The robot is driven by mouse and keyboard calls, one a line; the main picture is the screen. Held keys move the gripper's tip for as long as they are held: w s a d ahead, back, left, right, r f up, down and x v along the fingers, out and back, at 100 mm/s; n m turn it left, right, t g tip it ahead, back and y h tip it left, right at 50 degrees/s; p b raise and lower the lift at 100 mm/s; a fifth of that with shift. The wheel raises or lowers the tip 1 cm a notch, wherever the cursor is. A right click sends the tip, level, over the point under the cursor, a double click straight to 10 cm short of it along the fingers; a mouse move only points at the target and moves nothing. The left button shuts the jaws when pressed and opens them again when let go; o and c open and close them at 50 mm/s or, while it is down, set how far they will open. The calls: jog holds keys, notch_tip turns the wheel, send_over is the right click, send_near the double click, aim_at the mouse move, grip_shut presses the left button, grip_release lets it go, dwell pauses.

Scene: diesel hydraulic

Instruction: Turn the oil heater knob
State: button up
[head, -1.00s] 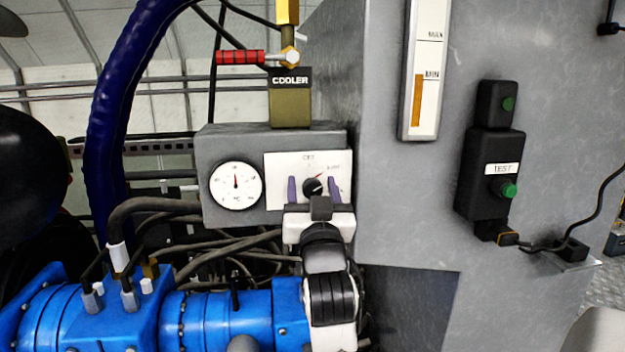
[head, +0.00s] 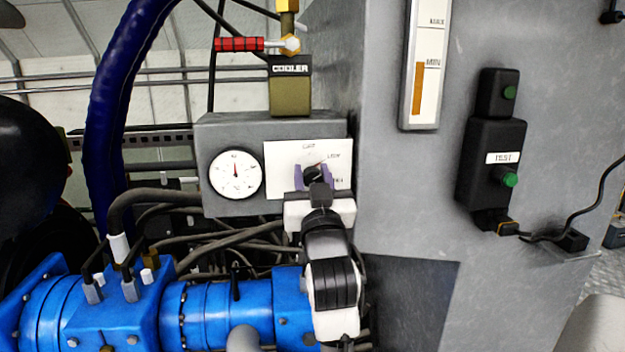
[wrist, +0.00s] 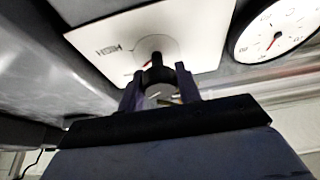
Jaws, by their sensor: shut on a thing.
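The oil heater knob (head: 312,172) is a small black dial on a white label plate (head: 283,159) on the front of a grey box. In the wrist view the knob (wrist: 158,78) sits between the fingers, in front of the white plate with the word HIGH. The lower part of the knob is partly hidden by my gripper.
A round white gauge (head: 235,175) is left of the plate. The COOLER valve block (head: 290,92) with a red handle stands above. A blue pump (head: 205,318) and hoses lie below left. A black TEST switch box (head: 492,160) is on the grey wall to the right.

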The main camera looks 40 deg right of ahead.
jog(key=n+y+b, duration=0.1)
jog(key=n+b, duration=0.1)
jog(key=n, duration=0.1)
jog(key=shift+f+t, duration=0.2)
jog(key=shift+t, duration=0.2)
jog(key=n+y+b, duration=0.3)
jog(key=n+b, duration=0.1)
jog(key=n, duration=0.1)
jog(key=shift+t, duration=0.4)
jog(key=n+y+b, duration=0.1)
jog(key=n+b, duration=0.1)
jog(key=n, duration=0.2)
jog(key=n+y+b, duration=0.1)
jog(key=n+y, duration=0.1)
jog(key=n, duration=0.1)
jog(key=shift+r+n+g+b, duration=0.15)
jog(key=shift+n+g+b, duration=0.25)
jog(key=shift+y, duration=0.3)
jog(key=o, duration=1)
jog(key=shift+s, duration=0.1)
jog(key=b+v, duration=0.4)
jog(key=v, duration=0.9)
jog(key=shift+s+a, duration=0.2)
jog(key=shift+s, duration=0.05)
